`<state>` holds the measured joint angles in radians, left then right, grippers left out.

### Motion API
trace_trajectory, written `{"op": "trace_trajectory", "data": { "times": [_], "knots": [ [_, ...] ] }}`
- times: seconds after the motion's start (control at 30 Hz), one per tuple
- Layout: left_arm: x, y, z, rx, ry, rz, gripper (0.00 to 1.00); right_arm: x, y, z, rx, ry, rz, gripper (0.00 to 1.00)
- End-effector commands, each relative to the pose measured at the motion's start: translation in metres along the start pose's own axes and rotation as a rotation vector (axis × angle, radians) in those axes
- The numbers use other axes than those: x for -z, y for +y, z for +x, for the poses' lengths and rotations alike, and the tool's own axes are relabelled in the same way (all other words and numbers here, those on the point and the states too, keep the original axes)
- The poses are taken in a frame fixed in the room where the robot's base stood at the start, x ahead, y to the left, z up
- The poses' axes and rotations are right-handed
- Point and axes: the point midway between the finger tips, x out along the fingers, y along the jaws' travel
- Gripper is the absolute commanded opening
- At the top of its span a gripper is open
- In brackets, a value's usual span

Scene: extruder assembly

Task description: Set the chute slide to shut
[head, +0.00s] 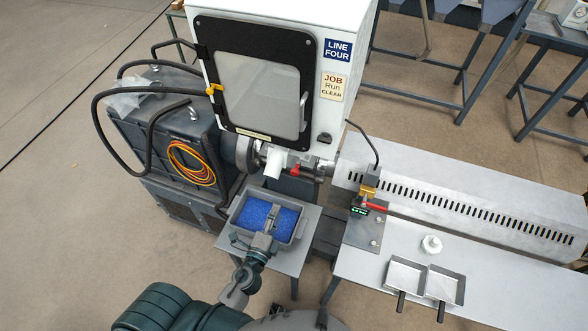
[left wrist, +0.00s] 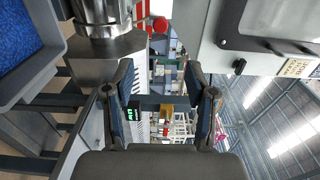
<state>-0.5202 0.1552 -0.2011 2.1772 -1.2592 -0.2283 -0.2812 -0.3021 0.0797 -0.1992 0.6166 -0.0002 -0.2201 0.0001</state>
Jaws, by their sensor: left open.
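The white chute spout (head: 275,163) comes out under the white cabinet, with a red handle (head: 295,172) just right of it. I cannot tell for sure that this handle is the chute slide, nor its setting. My left gripper (head: 273,213) is over the grey bin of blue pellets (head: 297,238), below the spout and apart from the red handle. In the left wrist view its two fingers (left wrist: 163,103) are spread with nothing between them. A metal cylinder (left wrist: 100,42) and a red part (left wrist: 160,25) show beyond the fingers there. My right gripper is not in view.
The cabinet (head: 345,25) with its dark-framed door stands above. A bench (head: 470,255) on the right holds a second red handle (head: 375,207), a small display, a white piece (head: 431,244) and two pans (head: 404,275). Hoses and a dark machine (head: 160,130) stand left.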

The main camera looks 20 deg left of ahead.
Motion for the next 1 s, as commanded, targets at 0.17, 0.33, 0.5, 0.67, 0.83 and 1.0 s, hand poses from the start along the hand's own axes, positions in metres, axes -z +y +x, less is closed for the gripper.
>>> {"op": "trace_trajectory", "data": {
  "times": [0.17,0.33,0.5,0.67,0.83,1.0],
  "knots": [
    [0.0,-0.003,0.023,0.004,0.002,0.013,0.56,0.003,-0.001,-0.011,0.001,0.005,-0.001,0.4],
    [0.0,-0.005,0.062,0.004,0.0,0.01,0.56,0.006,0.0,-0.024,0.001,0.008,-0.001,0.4],
    [0.0,-0.003,0.104,0.004,0.0,0.008,0.56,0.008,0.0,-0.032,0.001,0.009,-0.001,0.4],
    [0.0,-0.002,0.138,0.003,0.0,0.007,0.56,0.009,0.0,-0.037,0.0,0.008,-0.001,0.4],
    [0.0,-0.001,0.162,0.002,0.0,0.007,0.56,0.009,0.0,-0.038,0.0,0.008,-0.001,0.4],
    [0.0,0.0,0.171,0.001,0.0,0.005,0.56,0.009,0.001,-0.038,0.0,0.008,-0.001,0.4]
  ]
}}
